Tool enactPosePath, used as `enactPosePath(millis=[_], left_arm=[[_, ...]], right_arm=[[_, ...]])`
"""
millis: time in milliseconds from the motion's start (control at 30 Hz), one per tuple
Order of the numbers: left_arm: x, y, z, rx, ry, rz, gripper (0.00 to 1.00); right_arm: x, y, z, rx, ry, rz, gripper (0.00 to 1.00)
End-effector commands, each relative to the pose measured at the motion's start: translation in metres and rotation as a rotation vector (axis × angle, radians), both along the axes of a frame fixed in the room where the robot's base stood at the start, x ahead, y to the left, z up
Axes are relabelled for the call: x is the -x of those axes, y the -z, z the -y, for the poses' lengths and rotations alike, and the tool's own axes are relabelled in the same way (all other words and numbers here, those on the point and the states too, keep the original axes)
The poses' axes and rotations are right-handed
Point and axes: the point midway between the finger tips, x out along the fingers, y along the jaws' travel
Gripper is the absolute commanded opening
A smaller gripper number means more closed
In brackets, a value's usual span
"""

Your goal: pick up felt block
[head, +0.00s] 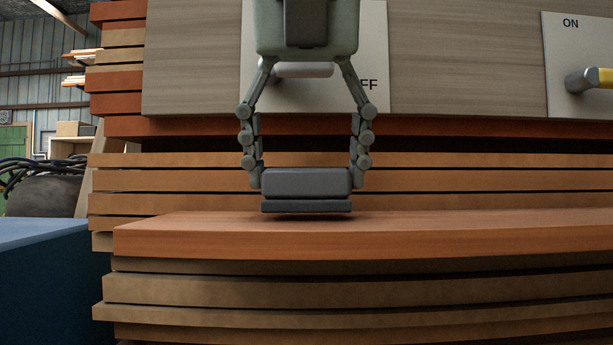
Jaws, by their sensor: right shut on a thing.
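The felt block (306,183) is a dark grey block with a thinner, darker layer along its bottom. It is in the middle of the head view, level, just above the orange-brown wooden shelf (420,226), with a dark shadow under it. My right gripper (306,176) comes down from the top with one finger on each side of the block and is shut on it. Whether the block's underside touches the shelf is hard to tell. My left gripper is not in view.
Behind the gripper, a grey wood-grain panel (450,60) carries a white plate (375,40) lettered partly "FF" and another plate marked "ON" (572,24) with a yellow-tipped handle (590,79). Stacked wooden slats (200,288) lie below the shelf. A blue box (50,285) stands at left.

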Motion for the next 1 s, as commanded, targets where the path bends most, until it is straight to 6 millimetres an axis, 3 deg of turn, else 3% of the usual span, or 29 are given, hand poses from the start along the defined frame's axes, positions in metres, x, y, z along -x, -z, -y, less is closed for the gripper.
enactPosePath(millis=[33, 100, 367, 633, 800, 1000], left_arm=[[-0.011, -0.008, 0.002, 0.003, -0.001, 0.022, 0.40], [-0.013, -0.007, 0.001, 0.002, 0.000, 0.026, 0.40], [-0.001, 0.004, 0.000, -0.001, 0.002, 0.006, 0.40], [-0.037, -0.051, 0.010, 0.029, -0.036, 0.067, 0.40], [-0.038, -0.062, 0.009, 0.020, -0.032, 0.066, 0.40], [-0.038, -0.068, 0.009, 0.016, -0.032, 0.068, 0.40]], right_arm=[[0.000, -0.008, -0.001, -0.002, 0.000, 0.002, 0.42], [0.000, -0.019, -0.001, -0.003, 0.002, 0.003, 0.42], [0.001, -0.065, -0.001, -0.003, 0.000, 0.001, 0.42], [0.062, -0.059, 0.000, 0.000, -0.003, 0.005, 0.42], [0.114, -0.062, 0.001, 0.001, -0.001, 0.008, 0.42], [0.163, -0.062, 0.000, 0.000, 0.001, 0.005, 0.42]])
